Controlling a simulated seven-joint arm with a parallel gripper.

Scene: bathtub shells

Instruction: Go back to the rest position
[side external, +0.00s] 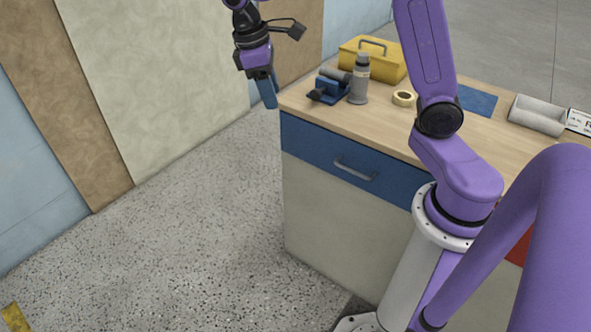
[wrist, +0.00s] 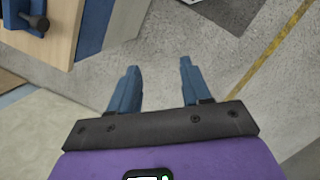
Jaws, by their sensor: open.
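My gripper (side external: 268,92) hangs in the air past the left end of the workbench in the side view, pointing down with its blue fingers. In the wrist view its two fingers (wrist: 156,85) are spread apart with only bare floor between and beyond them. The gripper is open and holds nothing. It is apart from the bench and the objects on it.
The wooden workbench (side external: 470,133) carries a blue vise (side external: 328,89), a grey bottle (side external: 360,80), a yellow toolbox (side external: 385,65), a tape roll (side external: 404,98), a blue mat (side external: 477,100) and a grey trough (side external: 537,115). The floor (side external: 190,240) left of the bench is clear.

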